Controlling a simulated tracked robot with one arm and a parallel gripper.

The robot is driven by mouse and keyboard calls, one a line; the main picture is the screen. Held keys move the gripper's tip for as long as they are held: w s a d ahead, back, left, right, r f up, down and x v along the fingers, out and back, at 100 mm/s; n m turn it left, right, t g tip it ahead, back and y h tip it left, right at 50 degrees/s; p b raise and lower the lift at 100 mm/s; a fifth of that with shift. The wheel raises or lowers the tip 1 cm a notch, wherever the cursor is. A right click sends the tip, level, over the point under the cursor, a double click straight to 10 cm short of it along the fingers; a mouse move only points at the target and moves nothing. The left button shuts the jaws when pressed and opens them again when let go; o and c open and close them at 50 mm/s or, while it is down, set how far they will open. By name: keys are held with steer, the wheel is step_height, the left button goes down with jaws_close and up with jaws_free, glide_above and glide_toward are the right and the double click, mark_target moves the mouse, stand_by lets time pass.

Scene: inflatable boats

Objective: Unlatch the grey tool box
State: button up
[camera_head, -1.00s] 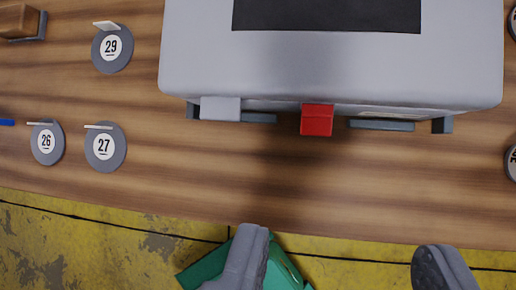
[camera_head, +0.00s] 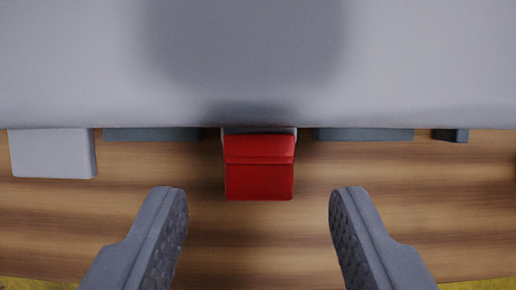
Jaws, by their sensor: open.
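The grey tool box (camera_head: 400,60) fills the upper half of the view, and its far parts run out of frame. A red latch (camera_head: 259,170) sticks out from the middle of its near side. My gripper (camera_head: 258,205) is open and empty. Its two dark grey fingers stand apart to the left and right of the red latch, with their tips a little on the near side of it. Neither finger appears to touch the latch.
A light grey block (camera_head: 52,154) juts from the box's near side at the left. Dark grey strips (camera_head: 364,134) lie along the box's lower edge. The wooden tabletop (camera_head: 258,255) in front is clear. Yellow floor (camera_head: 490,284) shows at the bottom right corner.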

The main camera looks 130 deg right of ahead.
steer(key=shift+w+a+f, duration=0.15)
steer(key=shift+f, duration=0.5)
